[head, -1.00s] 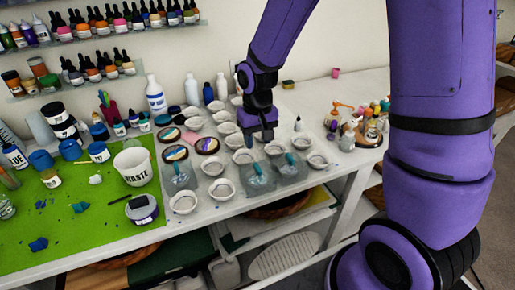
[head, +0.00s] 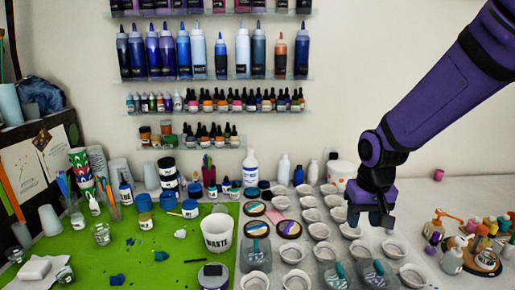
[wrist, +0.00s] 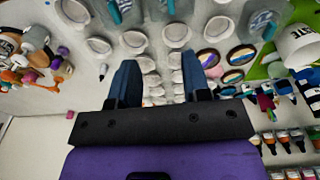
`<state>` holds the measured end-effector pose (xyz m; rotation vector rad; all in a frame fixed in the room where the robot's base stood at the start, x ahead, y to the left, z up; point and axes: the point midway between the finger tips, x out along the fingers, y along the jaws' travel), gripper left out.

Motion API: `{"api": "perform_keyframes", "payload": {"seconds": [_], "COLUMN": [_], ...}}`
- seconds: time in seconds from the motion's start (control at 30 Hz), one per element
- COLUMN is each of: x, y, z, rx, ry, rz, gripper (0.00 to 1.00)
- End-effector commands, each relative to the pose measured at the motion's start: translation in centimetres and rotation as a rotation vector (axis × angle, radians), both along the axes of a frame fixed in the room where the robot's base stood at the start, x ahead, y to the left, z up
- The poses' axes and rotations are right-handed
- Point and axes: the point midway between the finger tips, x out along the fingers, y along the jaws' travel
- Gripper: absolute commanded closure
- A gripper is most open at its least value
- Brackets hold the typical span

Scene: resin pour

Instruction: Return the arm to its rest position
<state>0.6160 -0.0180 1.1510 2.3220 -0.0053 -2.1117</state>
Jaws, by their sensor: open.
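My gripper (head: 371,217) hangs above the right part of the white table in the head view, over rows of small white cups (head: 349,230). Its two blue fingers are apart with nothing between them. The gripper also shows in the wrist view (wrist: 158,85), with the cups below and beyond its fingers. My purple arm reaches in from the upper right. No part of the gripper visibly touches a cup, though its exact height is hard to tell.
A white WASTE cup (head: 217,232) stands on the green mat (head: 150,262) at left. Round coasters (head: 290,228) and grey trays with teal tools lie near the cups. Figurines (head: 452,258) stand at right. Bottle shelves (head: 215,77) line the wall. Air above the table is clear.

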Motion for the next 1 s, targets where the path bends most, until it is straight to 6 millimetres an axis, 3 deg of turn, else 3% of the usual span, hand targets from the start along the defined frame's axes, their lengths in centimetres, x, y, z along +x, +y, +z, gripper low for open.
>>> {"api": "perform_keyframes", "payload": {"seconds": [0.03, 0.2, 0.5, 0.8, 1.0], "x": [-0.7, -3.4, -9.3, -15.6, -18.1], "y": [-0.4, -1.6, -3.4, -4.6, -5.0], "z": [1.6, 5.9, 11.9, 15.5, 16.4], "rx": [0.000, -0.002, 0.001, 0.004, 0.006], "ry": [-0.027, -0.094, -0.210, -0.319, -0.360], "rz": [-0.003, -0.004, -0.006, -0.004, -0.002], "gripper": [0.56, 0.56, 0.56, 0.56, 0.56]}}
